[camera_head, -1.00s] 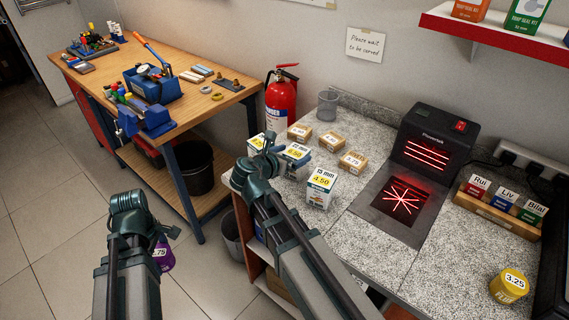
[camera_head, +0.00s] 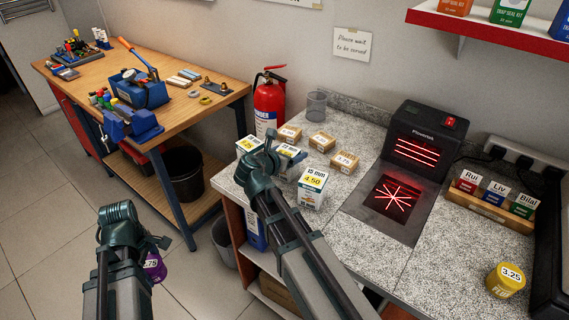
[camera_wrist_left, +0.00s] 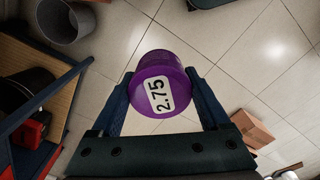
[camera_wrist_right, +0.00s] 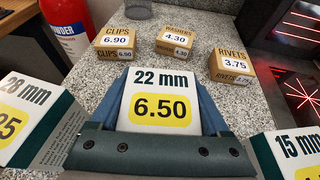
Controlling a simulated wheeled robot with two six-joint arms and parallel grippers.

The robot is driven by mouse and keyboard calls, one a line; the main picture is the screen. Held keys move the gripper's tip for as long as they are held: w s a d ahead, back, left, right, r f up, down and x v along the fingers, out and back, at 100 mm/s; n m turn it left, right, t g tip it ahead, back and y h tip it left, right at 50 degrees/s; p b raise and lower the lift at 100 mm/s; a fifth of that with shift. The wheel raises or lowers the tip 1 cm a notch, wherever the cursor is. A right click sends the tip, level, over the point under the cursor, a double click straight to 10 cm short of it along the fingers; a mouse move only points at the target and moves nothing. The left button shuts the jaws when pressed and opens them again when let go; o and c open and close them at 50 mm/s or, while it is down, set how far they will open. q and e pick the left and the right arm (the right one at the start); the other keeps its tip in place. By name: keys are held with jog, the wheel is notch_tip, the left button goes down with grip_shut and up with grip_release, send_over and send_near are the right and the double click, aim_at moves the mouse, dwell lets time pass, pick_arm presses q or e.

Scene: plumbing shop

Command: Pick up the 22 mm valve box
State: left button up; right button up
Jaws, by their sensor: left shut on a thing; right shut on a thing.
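The 22 mm valve box (camera_wrist_right: 158,103), white with a yellow 6.50 label, is between the fingers of my right gripper (camera_head: 270,158), which is shut on it. In the head view the box (camera_head: 291,152) is partly hidden by that gripper and stands among the other boxes on the counter. I cannot tell whether it is clear of the counter top. My left gripper (camera_head: 150,243) is shut on a purple tub (camera_wrist_left: 160,80) labelled 2.75 and holds it above the floor. The tub shows partly in the head view (camera_head: 155,268).
A 28 mm box (camera_wrist_right: 28,112) and a 15 mm box (camera_head: 312,187) flank the held box closely. Small cardboard boxes (camera_head: 322,142) stand behind. A scanner (camera_head: 420,145) and a yellow tub (camera_head: 506,280) are to the right. A fire extinguisher (camera_head: 268,103) stands behind the counter's left end.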

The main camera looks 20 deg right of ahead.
grip_shut()
